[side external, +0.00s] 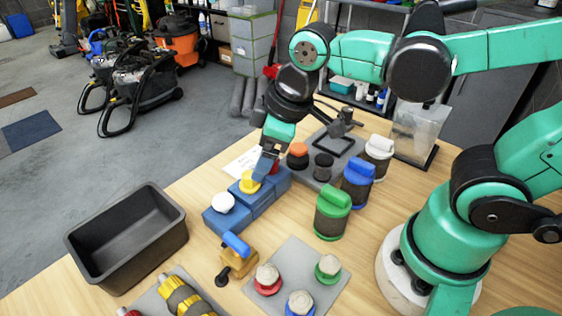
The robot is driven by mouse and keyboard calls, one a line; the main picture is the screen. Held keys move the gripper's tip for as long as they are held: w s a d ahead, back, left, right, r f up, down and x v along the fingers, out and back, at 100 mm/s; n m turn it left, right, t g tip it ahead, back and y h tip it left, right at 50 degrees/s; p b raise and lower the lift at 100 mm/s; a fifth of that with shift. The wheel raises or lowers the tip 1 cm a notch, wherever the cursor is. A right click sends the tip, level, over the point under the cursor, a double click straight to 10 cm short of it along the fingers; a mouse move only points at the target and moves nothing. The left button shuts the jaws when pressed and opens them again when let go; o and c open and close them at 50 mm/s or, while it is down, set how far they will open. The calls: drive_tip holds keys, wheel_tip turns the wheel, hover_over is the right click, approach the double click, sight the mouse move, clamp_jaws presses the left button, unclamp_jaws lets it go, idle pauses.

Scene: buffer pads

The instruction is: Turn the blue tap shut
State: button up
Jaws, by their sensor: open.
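The blue tap is a small brass-coloured body (239,263) with a blue lever handle (236,245), standing on the wooden table at the front centre. The handle slants across the top of the body, and a dark round end sticks out at the lower left. My gripper (263,176) points down over the row of blue boxes, behind and to the right of the tap and apart from it. It is open, close to the yellow button; I cannot tell whether it touches it. The gap between its fingers is hard to see from this side.
Blue boxes (226,222) with white and yellow buttons stand behind the tap. A black bin (80,240) is at left. A grey pad (328,262) with red, blue and green pieces lies in front right. Green (332,218), blue and white canisters stand to the right.

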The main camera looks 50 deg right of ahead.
sight(236, 241)
drive_tip(key=a+n+g, duration=0.1)
drive_tip(key=a+n, duration=0.2)
drive_tip(key=s+a+f+n+g, duration=0.1)
drive_tip(key=a+n, duration=0.2)
drive_tip(key=s+a+f+n+g, duration=0.1)
drive_tip(key=a+n, duration=0.2)
drive_tip(key=n, duration=0.1)
drive_tip(key=shift+f+g+h, duration=0.25)
drive_tip(key=shift+g+h, duration=0.15)
drive_tip(key=shift+s+a+f+n, duration=0.15)
drive_tip(key=shift+a+n, duration=0.1)
drive_tip(key=shift+n, duration=0.15)
drive_tip(key=shift+f, duration=2.8)
drive_tip(key=c, duration=1)
